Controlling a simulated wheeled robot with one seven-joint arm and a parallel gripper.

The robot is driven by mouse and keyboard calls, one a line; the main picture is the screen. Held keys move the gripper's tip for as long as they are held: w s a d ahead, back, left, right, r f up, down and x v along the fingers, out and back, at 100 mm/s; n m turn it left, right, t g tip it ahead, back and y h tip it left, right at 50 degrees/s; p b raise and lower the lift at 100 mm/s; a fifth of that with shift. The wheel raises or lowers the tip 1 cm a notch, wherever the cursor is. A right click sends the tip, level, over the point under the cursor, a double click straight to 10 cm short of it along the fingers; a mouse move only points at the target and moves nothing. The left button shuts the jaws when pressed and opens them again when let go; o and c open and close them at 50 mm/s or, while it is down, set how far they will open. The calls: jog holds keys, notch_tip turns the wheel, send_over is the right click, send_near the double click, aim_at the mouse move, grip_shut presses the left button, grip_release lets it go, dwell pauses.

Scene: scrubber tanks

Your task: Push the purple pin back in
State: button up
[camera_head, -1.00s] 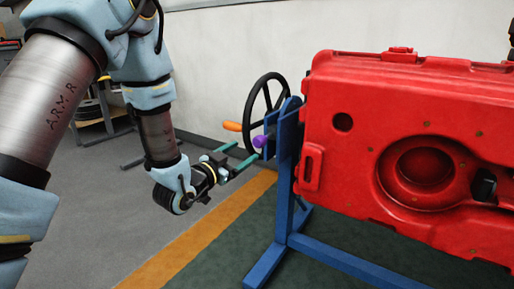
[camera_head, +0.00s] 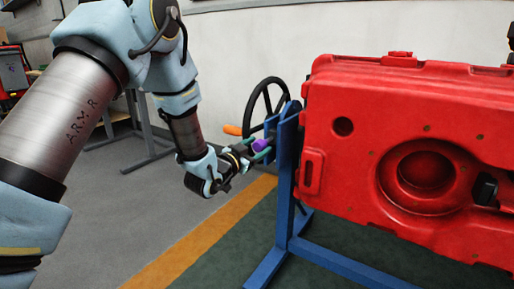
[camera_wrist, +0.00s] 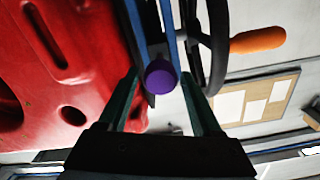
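The purple pin (camera_head: 261,146) sticks out of the blue stand (camera_head: 284,180) on the side facing my arm. In the wrist view the round purple end of the pin (camera_wrist: 163,77) shows head-on, between the far ends of my fingers. My gripper (camera_head: 258,147) is at the pin, with its two green fingers apart on either side of it. In the wrist view the fingers (camera_wrist: 160,92) are open, with visible gaps to the pin. I cannot tell how far the pin extends into the stand.
A black handwheel (camera_head: 262,104) with an orange handle (camera_head: 233,130) sits just behind the pin. A large red tank (camera_head: 400,150) is fixed to the right of the stand. The stand's blue foot (camera_head: 268,268) runs along the floor.

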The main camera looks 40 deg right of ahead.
grip_shut()
dwell(0.3)
dwell(0.8)
